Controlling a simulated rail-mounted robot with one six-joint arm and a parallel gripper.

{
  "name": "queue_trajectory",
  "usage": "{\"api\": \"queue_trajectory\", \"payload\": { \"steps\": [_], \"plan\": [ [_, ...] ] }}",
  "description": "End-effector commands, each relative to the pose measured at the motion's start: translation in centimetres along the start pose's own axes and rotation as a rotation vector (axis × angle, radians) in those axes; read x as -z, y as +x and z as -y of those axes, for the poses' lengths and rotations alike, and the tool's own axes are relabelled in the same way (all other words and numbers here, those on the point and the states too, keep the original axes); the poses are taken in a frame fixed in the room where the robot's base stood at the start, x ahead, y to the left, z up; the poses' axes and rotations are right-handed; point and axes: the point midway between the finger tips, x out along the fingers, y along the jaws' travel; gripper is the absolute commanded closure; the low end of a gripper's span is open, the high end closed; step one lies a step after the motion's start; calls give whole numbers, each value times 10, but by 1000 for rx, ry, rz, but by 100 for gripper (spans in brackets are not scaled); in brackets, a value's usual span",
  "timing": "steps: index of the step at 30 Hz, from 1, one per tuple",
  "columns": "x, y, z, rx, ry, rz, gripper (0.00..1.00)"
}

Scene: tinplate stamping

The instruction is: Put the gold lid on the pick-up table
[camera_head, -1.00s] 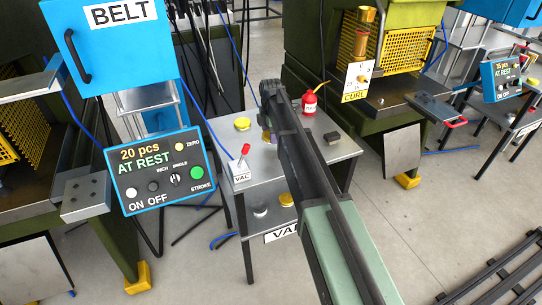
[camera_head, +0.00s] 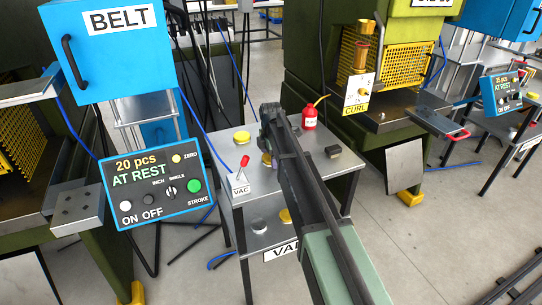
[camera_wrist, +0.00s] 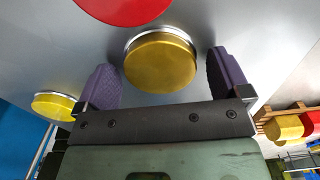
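The gold lid (camera_wrist: 160,62) is a round disc with a silvery rim on a grey metal surface in the wrist view. My gripper (camera_wrist: 166,78) is open, one purple pad on each side of the lid, with gaps showing. A yellow lid (camera_head: 242,138) lies on that table, also seen at left in the wrist view (camera_wrist: 53,104). I cannot tell which table is the pick-up table.
Presses flank the table.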

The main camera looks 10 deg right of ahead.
Motion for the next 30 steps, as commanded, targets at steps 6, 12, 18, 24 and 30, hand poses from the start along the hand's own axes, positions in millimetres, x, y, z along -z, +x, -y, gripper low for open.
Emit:
{"api": "queue_trajectory", "payload": {
  "steps": [6, 12, 18, 24, 30],
  "plan": [
    [0, -3, 0, 0, 0, 0, 5],
    [0, -36, 0, 0, 0, 0, 5],
    [0, -91, 0, 0, 0, 0, 5],
    [0, -125, 0, 0, 0, 0, 5],
    [1, -124, 6, 0, 21, 0, 5]
  ]
}}
